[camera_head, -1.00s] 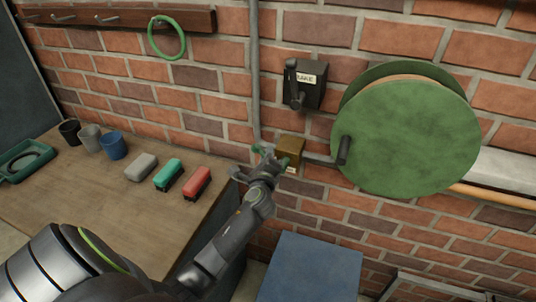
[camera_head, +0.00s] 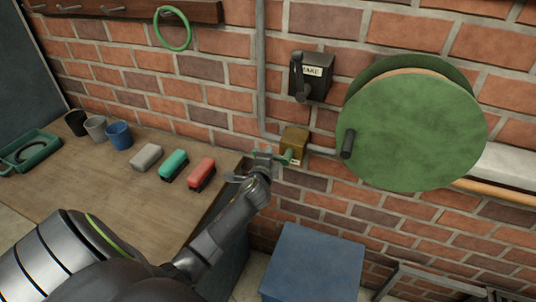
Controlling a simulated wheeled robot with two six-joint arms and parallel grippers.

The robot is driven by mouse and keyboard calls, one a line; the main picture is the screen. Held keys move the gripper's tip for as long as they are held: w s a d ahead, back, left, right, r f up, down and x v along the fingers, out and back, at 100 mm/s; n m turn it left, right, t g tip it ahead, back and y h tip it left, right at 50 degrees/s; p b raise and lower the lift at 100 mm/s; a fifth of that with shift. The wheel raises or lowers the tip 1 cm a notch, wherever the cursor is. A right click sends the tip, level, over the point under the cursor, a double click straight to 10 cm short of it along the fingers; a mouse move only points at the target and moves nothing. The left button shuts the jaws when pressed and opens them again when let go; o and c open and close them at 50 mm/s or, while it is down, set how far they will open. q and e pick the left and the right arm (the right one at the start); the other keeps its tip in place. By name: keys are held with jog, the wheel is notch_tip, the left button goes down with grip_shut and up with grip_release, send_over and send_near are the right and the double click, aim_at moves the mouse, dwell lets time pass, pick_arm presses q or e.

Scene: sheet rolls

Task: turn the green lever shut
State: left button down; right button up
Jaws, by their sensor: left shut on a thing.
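The green lever (camera_head: 285,157) sticks out to the left from the front of a small brass-coloured box (camera_head: 295,141) on the brick wall. My left gripper (camera_head: 263,163) is shut on the lever, just left of the box, and its fingers hide part of the lever. The lever lies roughly sideways in the picture. My right gripper is not in view.
A large green reel (camera_head: 412,130) with a black crank handle (camera_head: 347,144) is right of the box. A dark labelled switch box (camera_head: 312,77) is above. A blue box (camera_head: 313,262) stands below. A wooden table (camera_head: 110,195) with brushes and cups is at left.

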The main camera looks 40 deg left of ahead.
pick_arm(q)
jog(key=shift+f, duration=0.15)
jog(key=c, duration=1.4)
grip_release()
jog(key=v, duration=1.7)
jog(key=shift+s+b, duration=0.2)
jog(key=shift+b, duration=0.25)
jog(key=s+d+f+n+g+h, duration=0.1)
jog(key=s+f+n+g+h, duration=0.2)
jog(key=f, duration=1.2)
jog(key=s+d+f+n+g+h, duration=0.1)
jog(key=s+f+n+g, duration=0.2)
jog(key=f, duration=1.3)
jog(key=s+f+n+g, duration=0.2)
jog(key=s+f, duration=0.4)
jog(key=s, duration=0.4)
jog(key=s+f+n+g+h, duration=0.1)
jog(key=s+f+n+g, duration=0.1)
jog(key=s+f, duration=0.5)
jog(key=s+f+n+g, duration=0.3)
jog(key=s+f, duration=0.3)
jog(key=s, duration=0.8)
jog(key=shift+s+f+n+h, duration=0.25)
jog(key=shift+n+h, duration=0.05)
jog(key=shift+n, duration=0.2)
